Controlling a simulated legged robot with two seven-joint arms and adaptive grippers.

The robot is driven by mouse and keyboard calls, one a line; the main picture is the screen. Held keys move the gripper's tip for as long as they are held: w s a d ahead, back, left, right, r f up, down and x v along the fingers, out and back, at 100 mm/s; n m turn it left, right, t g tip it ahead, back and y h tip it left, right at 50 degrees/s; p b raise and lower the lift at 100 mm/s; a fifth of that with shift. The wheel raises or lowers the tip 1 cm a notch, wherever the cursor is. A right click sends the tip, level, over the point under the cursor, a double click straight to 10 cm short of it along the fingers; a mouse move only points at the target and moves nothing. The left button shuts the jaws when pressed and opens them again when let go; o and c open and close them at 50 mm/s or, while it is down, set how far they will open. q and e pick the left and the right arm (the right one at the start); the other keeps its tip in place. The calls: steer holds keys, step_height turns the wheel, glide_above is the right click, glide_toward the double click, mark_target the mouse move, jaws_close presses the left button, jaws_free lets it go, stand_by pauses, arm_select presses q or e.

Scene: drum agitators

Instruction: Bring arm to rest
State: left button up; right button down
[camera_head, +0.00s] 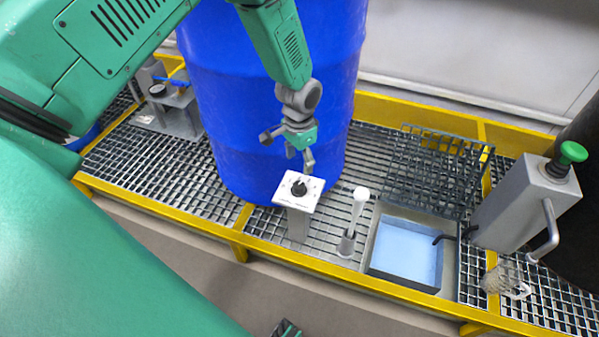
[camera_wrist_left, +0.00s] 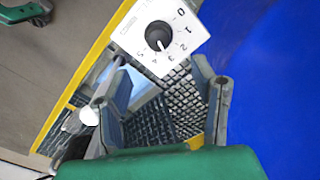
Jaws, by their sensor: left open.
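My left gripper (camera_head: 300,150) hangs in front of the blue drum (camera_head: 235,90), just above and behind the white dial box (camera_head: 297,204). In the left wrist view its two fingers (camera_wrist_left: 163,98) are spread apart with nothing between them. The dial's black knob (camera_head: 299,188) also shows in the wrist view (camera_wrist_left: 158,36), beyond the fingers. Its mark seems to point toward the 3 and 4. The gripper looks clear of the dial. My left arm comes in from the upper left. My right gripper is not seen.
A yellow-edged grating (camera_head: 390,150) carries the drum. Right of the dial stand a white-topped post (camera_head: 358,205), a basin of bluish liquid (camera_head: 408,250) with a raised grate (camera_head: 433,165), and a grey box with a green knob (camera_head: 520,205). A grey fixture (camera_head: 175,110) stands left.

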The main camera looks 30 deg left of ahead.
arm_select(q)
steer(key=shift+r, duration=0.85)
steer(key=s+d+f+n, duration=0.1)
steer(key=s+d+f, duration=0.2)
steer(key=s+f, duration=0.5)
steer(key=s+r+n, duration=0.2)
steer(key=s, duration=2)
steer(key=shift+s+d+t+p, duration=0.2)
steer(key=shift+t+p, duration=0.1)
steer(key=shift+p, duration=0.15)
steer(key=shift+w, duration=0.2)
steer(key=shift+s, duration=0.1)
